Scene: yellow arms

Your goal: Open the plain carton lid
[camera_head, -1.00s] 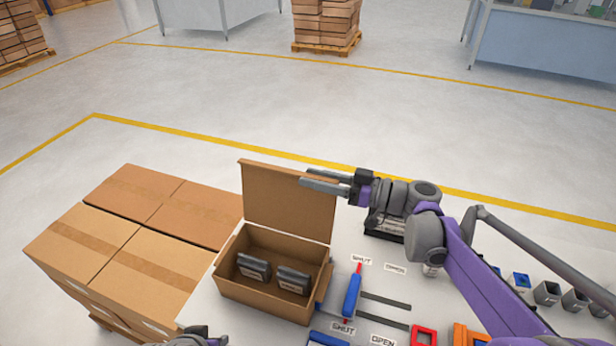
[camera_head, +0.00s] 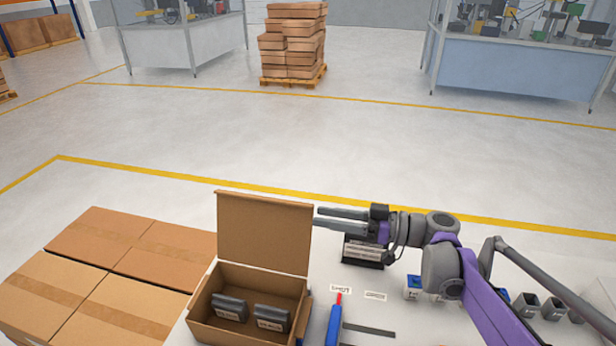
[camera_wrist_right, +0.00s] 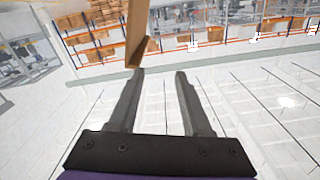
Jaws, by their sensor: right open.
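The plain carton (camera_head: 246,331) stands on the table at the lower middle of the head view. Its lid (camera_head: 264,234) is up, roughly upright at the carton's far side. Two dark items (camera_head: 250,315) lie inside the carton. My right gripper (camera_head: 318,217) is beside the lid's upper right edge, open and with nothing between its fingers. In the right wrist view the fingers (camera_wrist_right: 160,73) are spread, and a brown panel edge (camera_wrist_right: 137,35), apparently the lid, shows just beyond the left finger. I cannot tell whether they touch. My left gripper is not in view.
Closed boxes (camera_head: 100,265) are stacked left of the carton. A dark device (camera_head: 362,250) stands behind the right arm. A blue-handled slider with a red tip (camera_head: 334,318) and small bins (camera_head: 540,305) are on the table to the right.

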